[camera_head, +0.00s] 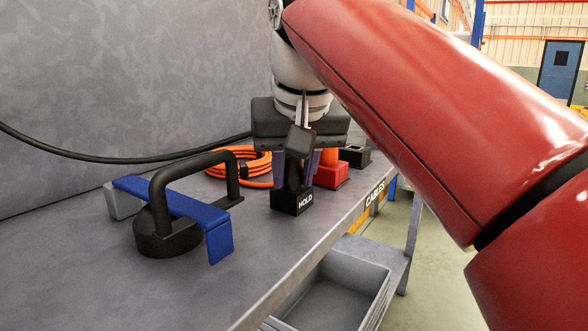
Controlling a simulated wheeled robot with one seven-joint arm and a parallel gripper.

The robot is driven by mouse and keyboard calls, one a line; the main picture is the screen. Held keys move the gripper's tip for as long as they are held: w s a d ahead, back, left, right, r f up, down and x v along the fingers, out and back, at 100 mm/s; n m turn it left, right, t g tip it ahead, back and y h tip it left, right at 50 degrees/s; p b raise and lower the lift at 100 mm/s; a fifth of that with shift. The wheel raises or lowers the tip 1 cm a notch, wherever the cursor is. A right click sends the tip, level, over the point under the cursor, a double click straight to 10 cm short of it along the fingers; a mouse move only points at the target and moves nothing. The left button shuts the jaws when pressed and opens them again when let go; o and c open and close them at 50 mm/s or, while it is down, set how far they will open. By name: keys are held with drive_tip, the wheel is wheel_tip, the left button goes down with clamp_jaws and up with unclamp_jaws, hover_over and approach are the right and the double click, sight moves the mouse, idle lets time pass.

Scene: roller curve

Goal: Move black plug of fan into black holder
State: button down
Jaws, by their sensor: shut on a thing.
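My gripper (292,178) points down over the worktop, its two purplish-grey fingers shut on a dark upright piece, which looks like the black plug (293,176). The plug is directly above the black holder (291,203), a small block marked "HOLD". Its lower end meets or overlaps the holder's top in this view; I cannot tell whether it is inside. My gripper's dark body and a dark block in front of it hide the plug's upper part. No fan can be made out.
A red block (331,176) with an orange plug and another black block (355,156) stand close behind at right. An orange cable coil (230,166) lies behind at left. A black round-based handled object (168,238) with a blue strip stands front left. A black cable (100,157) runs along the wall.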

drive_tip(key=shift+f, duration=0.7)
drive_tip(key=c, duration=1)
unclamp_jaws()
drive_tip(key=shift+a, duration=0.15)
drive_tip(key=shift+c, duration=0.2)
drive_tip(key=shift+r, duration=0.1)
drive_tip(key=p+v, duration=0.2)
drive_tip(key=v, duration=0.7)
drive_tip(key=shift+w+p, duration=0.2)
drive_tip(key=shift+p, duration=0.2)
drive_tip(key=shift+a, duration=0.2)
